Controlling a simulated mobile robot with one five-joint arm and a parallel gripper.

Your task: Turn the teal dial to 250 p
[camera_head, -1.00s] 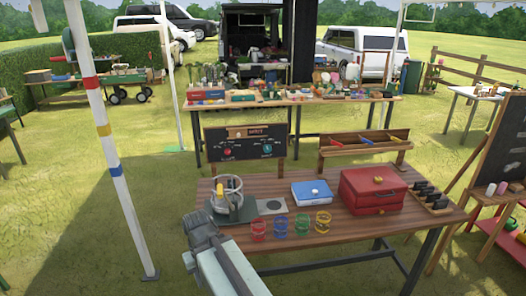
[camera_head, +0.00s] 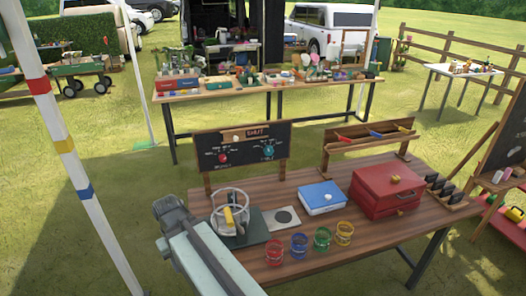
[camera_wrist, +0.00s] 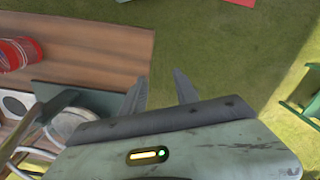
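The teal dial (camera_head: 268,151) is on the right part of a dark board (camera_head: 243,147) that stands at the back left edge of the wooden table. A red dial (camera_head: 223,157) is left of it on the same board. The small markings around the dials are too small to read. My gripper shows in the wrist view (camera_wrist: 160,90), with its two fingers apart and nothing between them, over grass just past the table's edge. In the head view my arm is at the front left of the table, well short of the board.
On the table (camera_head: 365,235) are a wire-caged device (camera_head: 230,212), several coloured glass cups (camera_head: 299,245), a blue-and-white box (camera_head: 322,198) and a red case (camera_head: 388,192). A rack (camera_head: 365,140) stands at the back right. A striped pole (camera_head: 63,145) rises at the left.

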